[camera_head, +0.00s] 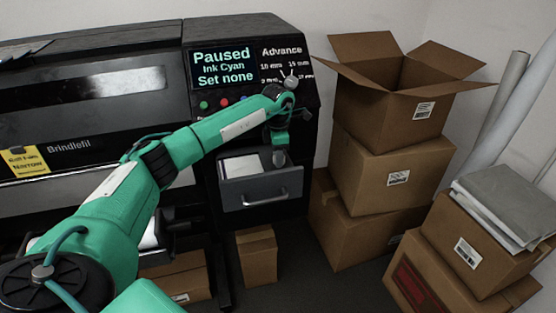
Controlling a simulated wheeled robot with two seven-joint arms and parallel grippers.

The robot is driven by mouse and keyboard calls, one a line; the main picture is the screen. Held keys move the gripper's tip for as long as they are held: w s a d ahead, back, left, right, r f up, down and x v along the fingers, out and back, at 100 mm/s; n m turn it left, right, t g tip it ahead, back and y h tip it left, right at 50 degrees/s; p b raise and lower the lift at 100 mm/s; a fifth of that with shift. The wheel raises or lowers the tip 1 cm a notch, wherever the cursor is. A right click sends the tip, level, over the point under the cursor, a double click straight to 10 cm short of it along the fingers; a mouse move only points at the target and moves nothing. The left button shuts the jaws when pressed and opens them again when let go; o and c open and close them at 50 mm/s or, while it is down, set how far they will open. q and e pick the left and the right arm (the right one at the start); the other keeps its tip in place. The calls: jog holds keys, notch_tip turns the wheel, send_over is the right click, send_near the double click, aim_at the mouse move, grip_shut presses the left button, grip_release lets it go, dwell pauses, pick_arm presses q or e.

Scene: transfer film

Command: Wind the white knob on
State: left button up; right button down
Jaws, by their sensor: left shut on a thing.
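The white knob (291,82) is on the dial marked "Advance", at the upper right of the printer's front panel. White pointer marks and lengths in mm surround it. My left arm reaches in from the left. Its gripper (287,88) is at the dial, shut on the white knob, its fingers mostly hidden by the wrist. The screen (223,66) reads "Paused", "Ink Cyan", "Set none". My right gripper is not in view.
Coloured buttons (222,102) sit below the screen, close to my forearm. A grey drawer (262,188) stands open below my wrist. Stacked cardboard boxes (385,170) rise close on the right. White rolls (500,95) lean by the wall.

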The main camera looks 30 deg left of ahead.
pick_arm(q)
jog(key=shift+m+b, duration=0.3)
jog(key=shift+m, duration=0.4)
jog(key=o, duration=1)
jog(key=shift+r+b, duration=0.3)
jog(key=shift+r, duration=0.2)
notch_tip(320, 180, up, 13)
jog(key=b, duration=0.3)
